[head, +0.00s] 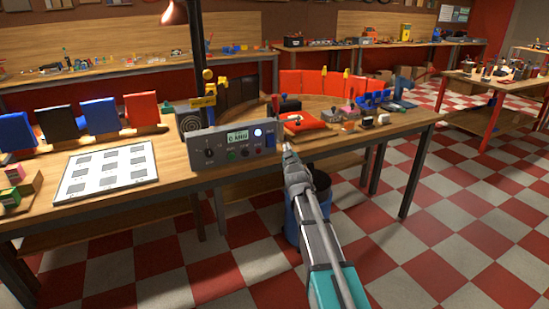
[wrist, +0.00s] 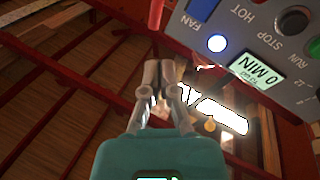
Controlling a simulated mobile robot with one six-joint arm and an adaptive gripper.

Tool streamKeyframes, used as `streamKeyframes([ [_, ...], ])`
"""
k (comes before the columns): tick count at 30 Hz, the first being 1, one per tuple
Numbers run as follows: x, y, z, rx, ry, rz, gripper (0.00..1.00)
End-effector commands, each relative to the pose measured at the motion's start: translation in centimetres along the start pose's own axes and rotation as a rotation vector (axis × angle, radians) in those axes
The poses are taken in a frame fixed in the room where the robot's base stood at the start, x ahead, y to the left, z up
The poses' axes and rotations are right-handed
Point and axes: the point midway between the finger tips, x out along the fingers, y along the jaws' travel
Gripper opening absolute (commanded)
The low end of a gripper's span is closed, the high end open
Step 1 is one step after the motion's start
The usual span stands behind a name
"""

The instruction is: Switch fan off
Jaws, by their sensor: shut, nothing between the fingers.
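A grey control panel (head: 215,153) stands on the front edge of the wooden bench. Its display (head: 237,136) reads 0 MIN. A round lamp (head: 257,133) near its right end is lit bluish white, with a blue part (head: 270,139) beside it. In the wrist view, the panel (wrist: 237,22) appears upside down at upper right, with the lit lamp (wrist: 217,43) below the word FAN. My gripper (head: 287,148) is shut and empty, just right of the panel in the head view. In the wrist view its fingertips (wrist: 158,68) are apart from the lamp.
A dark box with a round grille (head: 190,121) stands behind the panel beside a black post (head: 198,45). A white sheet with grey squares (head: 107,170) lies to the left. A red item (head: 303,122) and small parts lie to the right. A blue bin (head: 294,224) stands below.

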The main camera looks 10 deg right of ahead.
Motion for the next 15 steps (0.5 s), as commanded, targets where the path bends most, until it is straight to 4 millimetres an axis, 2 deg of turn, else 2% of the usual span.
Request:
streamKeyframes([
  [1, 0.52, -0.50, 0.80, -0.010, 0.040, 0.003, 0.00],
  [6, 1.16, -0.76, 0.32, -0.036, 0.144, 0.012, 0.00],
  [15, 1.29, -0.71, -0.15, -0.047, 0.184, 0.015, 0.00],
])
